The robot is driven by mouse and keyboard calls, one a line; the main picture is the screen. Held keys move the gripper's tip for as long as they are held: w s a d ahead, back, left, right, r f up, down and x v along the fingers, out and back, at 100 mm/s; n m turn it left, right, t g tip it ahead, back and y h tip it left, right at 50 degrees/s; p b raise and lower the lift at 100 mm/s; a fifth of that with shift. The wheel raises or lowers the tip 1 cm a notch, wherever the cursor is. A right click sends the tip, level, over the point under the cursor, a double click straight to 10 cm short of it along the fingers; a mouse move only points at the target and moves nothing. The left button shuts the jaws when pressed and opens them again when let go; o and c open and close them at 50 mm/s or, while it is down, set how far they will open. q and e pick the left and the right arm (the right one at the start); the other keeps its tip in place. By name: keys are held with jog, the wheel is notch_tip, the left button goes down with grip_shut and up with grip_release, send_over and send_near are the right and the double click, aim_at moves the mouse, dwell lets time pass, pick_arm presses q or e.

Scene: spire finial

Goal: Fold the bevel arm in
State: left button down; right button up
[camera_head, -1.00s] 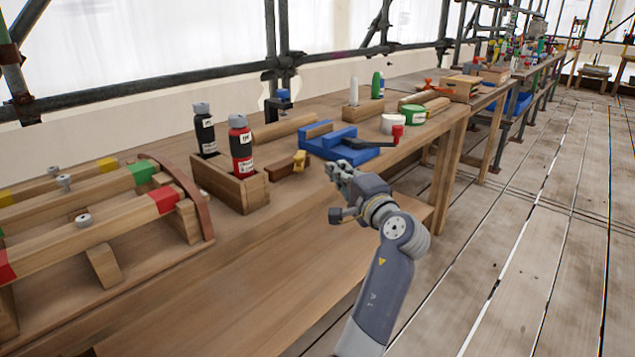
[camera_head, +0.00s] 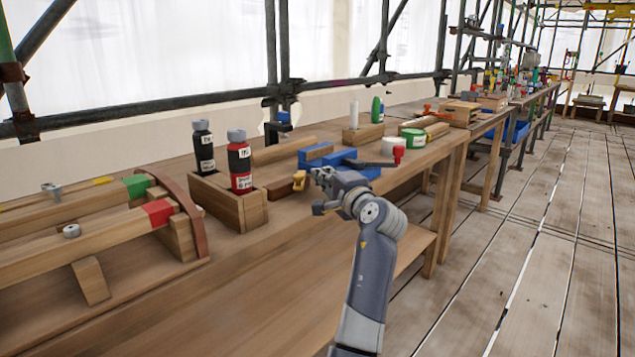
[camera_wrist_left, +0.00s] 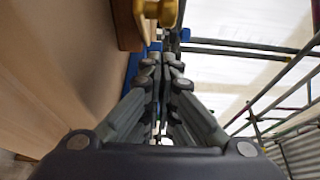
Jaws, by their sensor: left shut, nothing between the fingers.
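A dark wooden piece (camera_head: 281,190) with a brass end (camera_head: 299,181) lies on the bench beside the bottle box; I take it for the bevel. I cannot make out a separate arm on it. In the wrist view its brass end (camera_wrist_left: 158,10) and wood (camera_wrist_left: 128,28) show at the top, beyond my fingers. My left gripper (camera_head: 318,175) is shut and empty, just right of the brass end in the head view. Its fingertips (camera_wrist_left: 162,60) are together in the wrist view. I cannot tell whether they touch the bevel. My right gripper is not in view.
A wooden box (camera_head: 232,206) with a black bottle (camera_head: 204,148) and a red bottle (camera_head: 240,166) stands left of the bevel.

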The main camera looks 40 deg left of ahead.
pick_arm(q)
jog(key=shift+s+a+r, duration=0.1)
jog(key=shift+s, duration=1.1)
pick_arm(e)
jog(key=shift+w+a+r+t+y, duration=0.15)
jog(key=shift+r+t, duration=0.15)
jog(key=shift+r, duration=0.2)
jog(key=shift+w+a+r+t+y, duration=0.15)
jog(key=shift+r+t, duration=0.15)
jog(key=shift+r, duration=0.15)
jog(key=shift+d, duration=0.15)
